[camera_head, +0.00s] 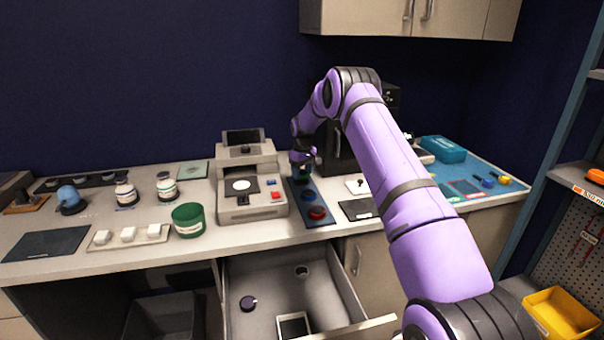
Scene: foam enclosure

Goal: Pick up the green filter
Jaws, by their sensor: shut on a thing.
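My gripper (303,164) is small and far off in the head view, pointing down over the back end of a dark blue tray (326,221). It is shut on the green filter (301,180), a small dark green piece showing just under the fingers. I cannot tell whether the filter still touches the tray. On the same tray lie a blue filter (309,195) and, nearest the front, a red filter (317,212).
A beige machine (250,212) stands just left of the tray. A green cup (188,220) and several jars stand further left. A black pad (358,209) lies to the right. An open drawer (345,290) juts out below the counter, and a teal box (443,149) stands at the back right.

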